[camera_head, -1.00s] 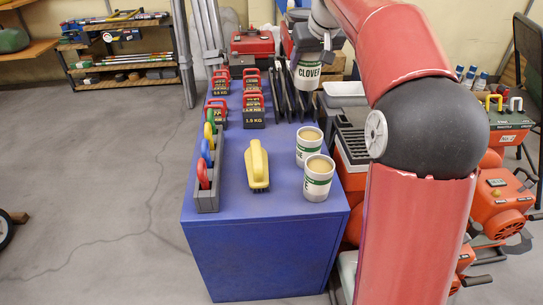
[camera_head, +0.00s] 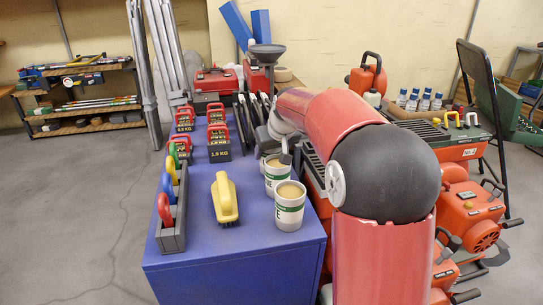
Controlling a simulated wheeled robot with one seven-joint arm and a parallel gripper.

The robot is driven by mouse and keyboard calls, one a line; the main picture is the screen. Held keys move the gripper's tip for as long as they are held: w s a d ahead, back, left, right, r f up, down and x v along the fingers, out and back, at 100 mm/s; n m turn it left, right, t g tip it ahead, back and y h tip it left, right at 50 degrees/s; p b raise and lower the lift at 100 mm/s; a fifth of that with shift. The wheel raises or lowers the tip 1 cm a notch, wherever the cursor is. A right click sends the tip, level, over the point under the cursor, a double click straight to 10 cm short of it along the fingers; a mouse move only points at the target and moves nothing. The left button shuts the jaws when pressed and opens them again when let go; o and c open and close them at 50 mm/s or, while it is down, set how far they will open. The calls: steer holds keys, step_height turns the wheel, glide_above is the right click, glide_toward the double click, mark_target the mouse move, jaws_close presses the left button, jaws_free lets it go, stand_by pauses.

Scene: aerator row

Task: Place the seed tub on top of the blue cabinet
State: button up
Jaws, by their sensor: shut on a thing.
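The blue cabinet (camera_head: 232,270) stands in the middle, with a broad flat top. My gripper (camera_head: 285,152) is low over the right part of the top, partly hidden by my red arm. It is shut on a white seed tub (camera_head: 263,162), of which only a strip shows behind the other tubs. Whether its base touches the top is hidden. Two other white tubs with green bands and tan contents stand upright on the cabinet: one near the front right (camera_head: 289,208) and one just behind it (camera_head: 275,180), close to my gripper.
A yellow brush (camera_head: 225,198) lies left of the tubs. A grey rack (camera_head: 173,225) with coloured handles lines the left edge. Weights (camera_head: 218,143) and dark upright plates stand farther back. Orange machines (camera_head: 470,212) stand right of the cabinet. Bare top shows around the brush.

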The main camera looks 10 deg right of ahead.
steer(key=shift+f, duration=0.4)
steer(key=shift+f, duration=0.2)
steer(key=o, duration=1.1)
steer(key=shift+c, duration=0.2)
